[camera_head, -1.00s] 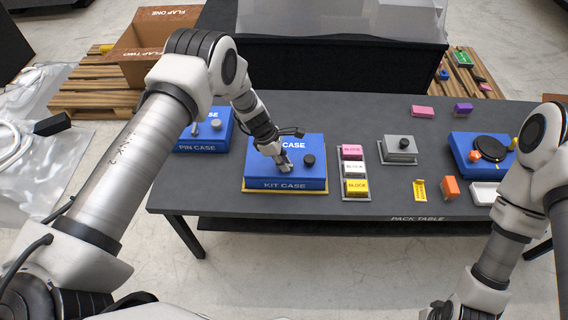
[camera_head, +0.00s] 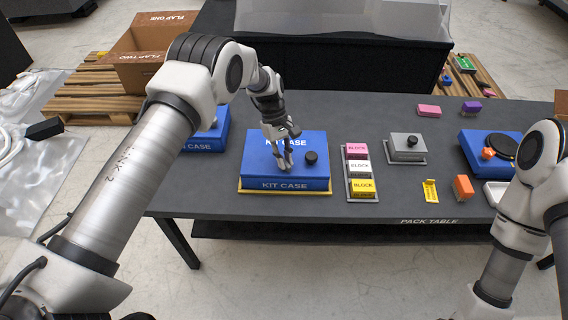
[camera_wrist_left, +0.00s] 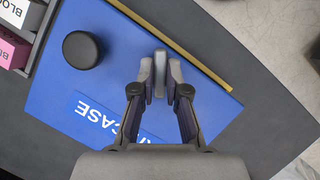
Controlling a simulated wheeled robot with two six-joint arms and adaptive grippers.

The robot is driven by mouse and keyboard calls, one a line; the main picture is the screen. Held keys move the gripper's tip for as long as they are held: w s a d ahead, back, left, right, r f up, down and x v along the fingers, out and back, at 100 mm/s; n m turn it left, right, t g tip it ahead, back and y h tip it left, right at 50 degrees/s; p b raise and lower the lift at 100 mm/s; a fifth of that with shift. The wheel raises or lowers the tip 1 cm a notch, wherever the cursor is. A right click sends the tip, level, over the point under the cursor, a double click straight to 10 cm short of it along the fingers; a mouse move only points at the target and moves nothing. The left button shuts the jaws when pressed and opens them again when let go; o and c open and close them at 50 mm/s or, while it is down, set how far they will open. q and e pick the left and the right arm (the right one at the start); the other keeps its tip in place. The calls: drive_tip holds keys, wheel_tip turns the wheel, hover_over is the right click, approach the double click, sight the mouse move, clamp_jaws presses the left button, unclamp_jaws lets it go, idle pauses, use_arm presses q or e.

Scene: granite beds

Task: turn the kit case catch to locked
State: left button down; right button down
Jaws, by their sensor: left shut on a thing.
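The blue kit case (camera_head: 257,162) sits on its tan-edged base on the pack table, left of the block tray. My left gripper (camera_head: 284,165) reaches down onto the top of the case. In the left wrist view its fingertips (camera_wrist_left: 160,80) are shut on the catch (camera_wrist_left: 160,62), a narrow grey bar near the edge of the blue lid (camera_wrist_left: 75,120). The bar lies lengthwise between the two fingers. In the head view the fingers mostly hide the catch. A round black knob (camera_head: 310,157) stands to its right. My right gripper is out of view.
The block tray (camera_head: 349,187) stands close right of the case, with a grey case (camera_head: 405,147) beyond it. The pin case (camera_head: 213,135) is partly behind my left arm. The pack table (camera_head: 300,212) is bare in front.

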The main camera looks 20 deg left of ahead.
use_arm(q)
drive_tip(key=m+g+y+b, duration=0.1)
drive_tip(key=m, duration=0.2)
drive_tip(key=shift+w+f+m+b, duration=0.1)
drive_tip(key=shift+m+b, duration=0.2)
drive_tip(key=shift+b, duration=0.1)
drive_tip(key=shift+d+m+y+b, duration=0.1)
drive_tip(key=shift+m+y+b, duration=0.4)
drive_tip(key=shift+m, duration=1)
drive_tip(key=c, duration=1.2)
unclamp_jaws()
drive_tip(key=shift+r, duration=0.2)
drive_tip(key=v, duration=1.2)
drive_tip(key=shift+w+d+f, duration=0.1)
drive_tip(key=shift+w+f, duration=0.05)
drive_tip(key=shift+w, duration=0.1)
